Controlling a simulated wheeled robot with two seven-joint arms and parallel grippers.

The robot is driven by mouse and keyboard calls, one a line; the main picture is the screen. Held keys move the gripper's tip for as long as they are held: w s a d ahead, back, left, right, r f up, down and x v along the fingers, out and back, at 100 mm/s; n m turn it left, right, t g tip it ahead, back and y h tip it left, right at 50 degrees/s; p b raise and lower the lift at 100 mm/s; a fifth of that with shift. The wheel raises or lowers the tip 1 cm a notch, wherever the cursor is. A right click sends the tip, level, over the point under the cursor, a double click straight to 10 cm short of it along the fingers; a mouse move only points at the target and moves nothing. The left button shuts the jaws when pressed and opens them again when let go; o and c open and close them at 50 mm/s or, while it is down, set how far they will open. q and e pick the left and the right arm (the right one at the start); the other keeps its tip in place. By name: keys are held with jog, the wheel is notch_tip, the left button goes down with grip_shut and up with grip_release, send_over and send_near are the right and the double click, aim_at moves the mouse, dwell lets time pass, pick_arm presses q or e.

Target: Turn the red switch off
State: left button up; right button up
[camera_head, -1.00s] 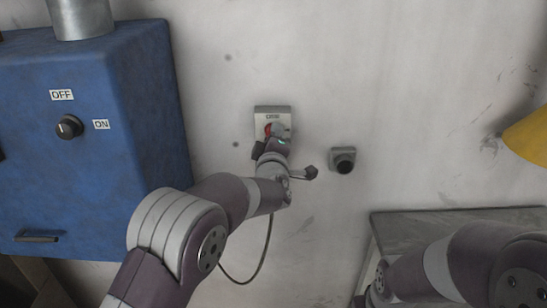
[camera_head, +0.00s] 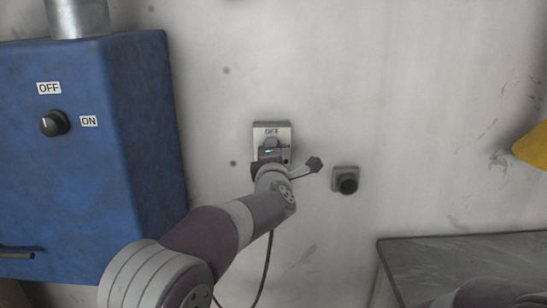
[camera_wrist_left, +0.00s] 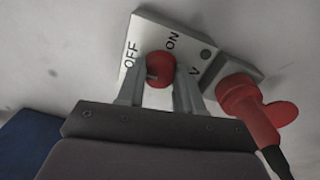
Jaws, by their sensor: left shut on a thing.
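The red switch (camera_wrist_left: 160,68) is a round red knob on a pale plate (camera_wrist_left: 190,48) with OFF and ON labels, in the left wrist view. In the head view the plate (camera_head: 283,129) is on the wall and my left gripper (camera_head: 270,150) hides the knob. My left gripper (camera_wrist_left: 160,92) is shut on the knob, one finger on each side. A dark notch shows on the knob's lower left side; I cannot tell for sure which label it points to. My right gripper is not in view.
A red plug (camera_wrist_left: 245,108) with a black cable sits beside the plate. A blue cabinet (camera_head: 100,160) with its own black knob (camera_head: 54,123) stands at left. A small dark-knobbed box (camera_head: 346,181) is on the wall to the right. A grey table (camera_head: 450,262) is at lower right.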

pick_arm(q)
jog(key=shift+r, duration=0.1)
dwell(0.3)
jog(key=o, duration=1)
jog(key=shift+a, duration=0.1)
jog(key=shift+o, duration=0.2)
jog(key=s+b, duration=0.2)
jog(key=s, duration=1)
jog(key=shift+s+f+b, duration=0.3)
